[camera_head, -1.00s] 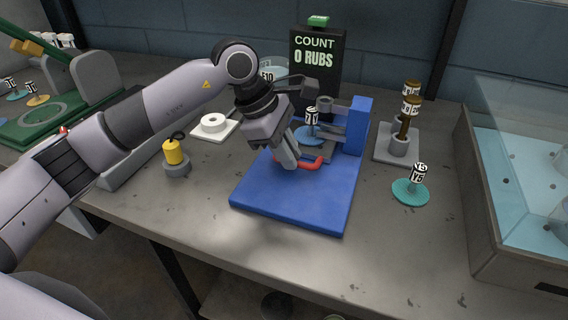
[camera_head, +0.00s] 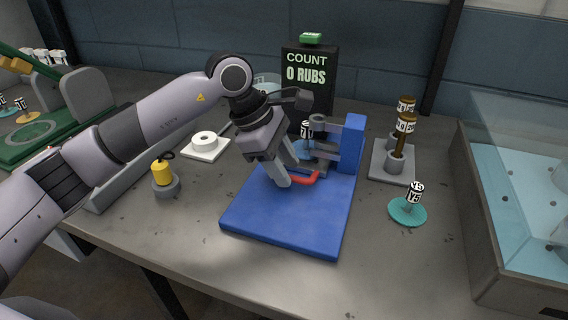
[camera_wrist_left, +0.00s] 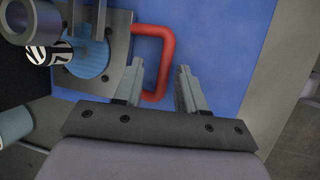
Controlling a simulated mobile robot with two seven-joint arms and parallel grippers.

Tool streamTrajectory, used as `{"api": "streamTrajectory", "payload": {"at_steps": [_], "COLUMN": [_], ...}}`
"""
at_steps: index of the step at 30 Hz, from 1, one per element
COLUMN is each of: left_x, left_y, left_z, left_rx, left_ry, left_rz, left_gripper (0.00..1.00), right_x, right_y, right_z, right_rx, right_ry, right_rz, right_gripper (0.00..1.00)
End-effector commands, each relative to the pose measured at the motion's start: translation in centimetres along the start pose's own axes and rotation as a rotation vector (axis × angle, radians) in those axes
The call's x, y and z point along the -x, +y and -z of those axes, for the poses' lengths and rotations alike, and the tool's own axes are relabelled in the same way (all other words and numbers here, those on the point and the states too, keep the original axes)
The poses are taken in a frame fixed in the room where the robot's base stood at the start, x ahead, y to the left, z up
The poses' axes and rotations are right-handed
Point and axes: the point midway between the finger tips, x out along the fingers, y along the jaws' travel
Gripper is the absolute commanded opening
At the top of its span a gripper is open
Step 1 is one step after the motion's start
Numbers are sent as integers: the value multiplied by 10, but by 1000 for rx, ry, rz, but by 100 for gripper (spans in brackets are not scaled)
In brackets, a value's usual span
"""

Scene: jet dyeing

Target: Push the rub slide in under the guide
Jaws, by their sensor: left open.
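The rub slide is a dark grey plate (camera_wrist_left: 92,68) with a red U-shaped handle (camera_head: 306,179) at its near end. A pale blue disc (camera_wrist_left: 90,60) lies on the plate. The slide sits on the blue base (camera_head: 290,222), beside the blue upright (camera_head: 352,145) that carries the grey guide arms (camera_head: 326,150). My left gripper (camera_head: 284,182) points down at the handle, low over the base. In the left wrist view its fingers (camera_wrist_left: 158,88) are open, with part of the red handle between them. Contact cannot be told. My right gripper is not in view.
A black counter (camera_head: 308,75) reading 0 RUBS stands behind the base. A yellow weight (camera_head: 162,173) and a white roll (camera_head: 205,141) are to the left. A grey post stand (camera_head: 394,163), a teal disc (camera_head: 408,212) and a glass-topped tank (camera_head: 480,210) are to the right.

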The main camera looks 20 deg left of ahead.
Motion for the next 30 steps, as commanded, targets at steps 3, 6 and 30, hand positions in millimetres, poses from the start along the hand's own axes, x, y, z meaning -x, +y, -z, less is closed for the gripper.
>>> {"api": "streamTrajectory", "payload": {"at_steps": [3, 6, 30], "left_x": [15, 32, 70], "left_y": [1, 1, 1], "left_z": [0, 0, 0], "left_rx": [-1, 0, 0], "left_ry": [-1, -1, 0], "left_rz": [-5, -8, -4], "left_gripper": [40, 40, 40], "right_x": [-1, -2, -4], "right_y": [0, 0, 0], "right_z": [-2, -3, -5], "right_rx": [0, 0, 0], "right_ry": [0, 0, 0], "right_rz": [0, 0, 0], "right_gripper": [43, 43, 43]}}
